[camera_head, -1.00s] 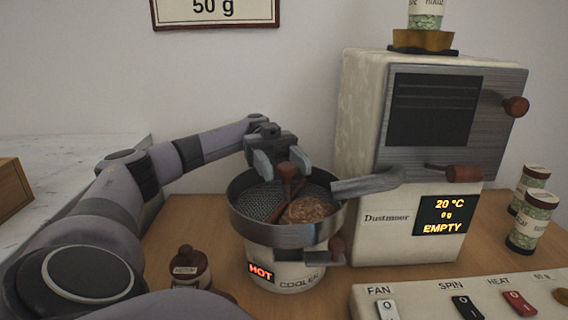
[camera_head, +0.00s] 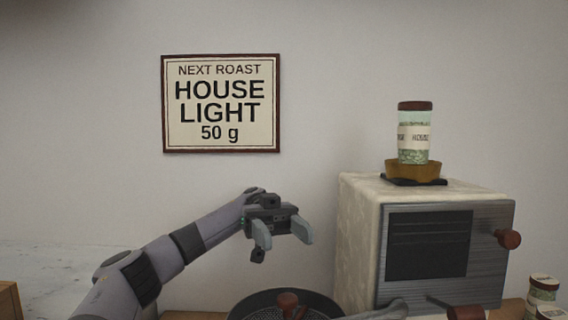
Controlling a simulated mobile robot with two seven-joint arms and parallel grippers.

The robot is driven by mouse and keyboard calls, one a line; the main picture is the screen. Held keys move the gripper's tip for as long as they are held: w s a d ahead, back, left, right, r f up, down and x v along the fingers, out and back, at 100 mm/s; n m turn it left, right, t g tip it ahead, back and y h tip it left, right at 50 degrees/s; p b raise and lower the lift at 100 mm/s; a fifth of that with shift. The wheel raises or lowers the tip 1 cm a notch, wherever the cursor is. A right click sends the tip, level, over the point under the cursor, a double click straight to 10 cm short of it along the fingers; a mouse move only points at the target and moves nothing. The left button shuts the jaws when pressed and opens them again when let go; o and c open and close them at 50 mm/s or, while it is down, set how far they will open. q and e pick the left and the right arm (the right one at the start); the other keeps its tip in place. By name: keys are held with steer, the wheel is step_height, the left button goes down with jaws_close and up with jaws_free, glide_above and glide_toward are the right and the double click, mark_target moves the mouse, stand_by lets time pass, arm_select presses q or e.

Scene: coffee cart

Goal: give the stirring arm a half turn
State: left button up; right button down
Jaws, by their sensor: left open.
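The stirring arm's brown knob (camera_head: 288,302) shows at the bottom of the head view, inside the dark round cooler pan (camera_head: 252,301). The lower part of the pan and the rest of the stirring arm are cut off by the picture's edge. My left gripper (camera_head: 283,240) is open and empty, above the pan and apart from the knob. My right gripper is not in view.
The roaster (camera_head: 355,235) stands to the right of the pan, with a wooden-knobbed handle (camera_head: 508,239). A labelled jar (camera_head: 414,135) stands in an amber dish (camera_head: 430,173) on top. More jars (camera_head: 542,292) are at the lower right. A sign (camera_head: 220,104) hangs on the wall.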

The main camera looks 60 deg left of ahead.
arm_select(q)
step_height(320, 180, up, 9)
steer(key=p, duration=0.3)
steer(key=shift+r, duration=0.2)
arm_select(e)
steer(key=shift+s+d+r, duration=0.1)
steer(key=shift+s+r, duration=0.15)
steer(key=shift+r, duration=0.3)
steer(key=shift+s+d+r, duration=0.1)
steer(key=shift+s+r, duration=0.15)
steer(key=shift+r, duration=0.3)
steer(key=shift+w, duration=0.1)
